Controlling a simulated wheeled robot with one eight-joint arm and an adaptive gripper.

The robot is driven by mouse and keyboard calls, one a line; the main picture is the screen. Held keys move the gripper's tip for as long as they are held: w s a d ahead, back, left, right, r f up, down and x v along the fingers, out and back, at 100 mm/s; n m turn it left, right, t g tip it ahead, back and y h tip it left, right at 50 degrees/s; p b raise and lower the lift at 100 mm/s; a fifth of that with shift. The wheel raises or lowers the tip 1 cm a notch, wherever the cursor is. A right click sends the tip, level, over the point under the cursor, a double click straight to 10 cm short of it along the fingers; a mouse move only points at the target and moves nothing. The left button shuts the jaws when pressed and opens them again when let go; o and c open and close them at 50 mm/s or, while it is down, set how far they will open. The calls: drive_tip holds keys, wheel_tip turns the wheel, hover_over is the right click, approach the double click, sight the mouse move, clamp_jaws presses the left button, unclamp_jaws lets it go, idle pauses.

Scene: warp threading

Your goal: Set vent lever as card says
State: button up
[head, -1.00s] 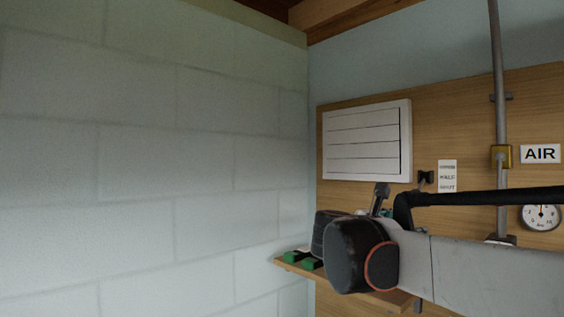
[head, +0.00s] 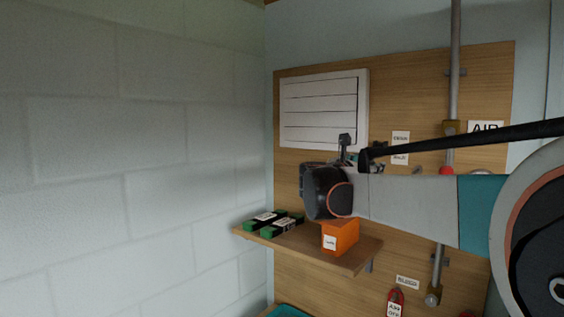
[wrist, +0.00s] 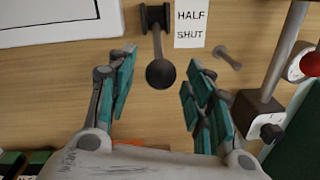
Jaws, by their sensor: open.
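The vent (head: 320,108) is a white slatted panel on the wooden board; its edge also shows at the top left of the wrist view. The vent lever (wrist: 160,72), dark with a round knob, hangs down from a dark pivot. Beside it, a white label (wrist: 190,22) reads HALF and SHUT; its upper part is cut off there. My gripper (wrist: 160,60) is open, with its teal-padded fingers on both sides of the lever knob. I see no clear contact. In the head view my arm hides most of the lever. I cannot tell which paper is the card.
Below my arm, a wooden shelf (head: 350,264) holds green boxes (head: 272,223) and an orange box (head: 340,237). A grey pipe (head: 455,60) runs up the board at right, near an AIR sign (head: 486,127). A pale block wall stands at left.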

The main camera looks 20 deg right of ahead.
drive_tip(key=shift+x, duration=1)
clamp_jaws()
drive_tip(key=shift+r, duration=0.1)
drive_tip(key=shift+s+a+r+g+y+p, duration=0.2)
drive_tip(key=shift+a+r+g+y+p, duration=0.1)
drive_tip(key=shift+r+y+p, duration=0.55)
drive_tip(key=shift+a+r+p, duration=0.1)
drive_tip(key=shift+r+p, duration=0.2)
drive_tip(key=shift+r, duration=0.95)
